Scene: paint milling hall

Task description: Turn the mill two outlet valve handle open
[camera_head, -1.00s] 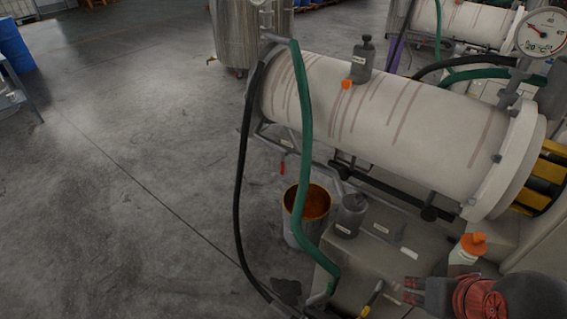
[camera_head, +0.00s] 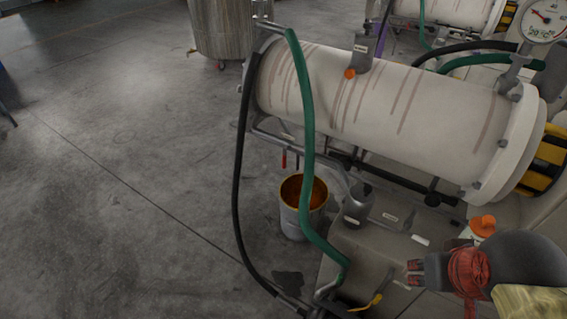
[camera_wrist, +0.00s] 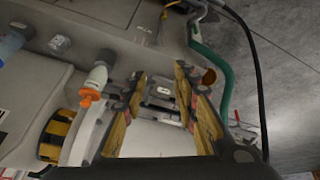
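The near mill is a white, brown-streaked drum (camera_head: 370,105) lying on its side. A small red handle (camera_head: 284,160) hangs below its left end, above a bucket; I take it for the outlet valve handle. Another small red mark is just right of it, and the valve body is not clear. A small red piece (camera_wrist: 237,116) shows at the right in the wrist view. My gripper (camera_head: 414,273) is at the lower right in the head view, well apart from the red handle. In the wrist view my gripper (camera_wrist: 160,80) has its fingers spread with nothing between them.
A bucket (camera_head: 291,222) with orange-brown contents stands below the handle. A green hose (camera_head: 306,130) and a black hose (camera_head: 238,190) hang in front of the drum's left end. A grey container (camera_head: 357,204) and an orange-capped bottle (camera_head: 482,228) stand nearby. The floor at left is clear.

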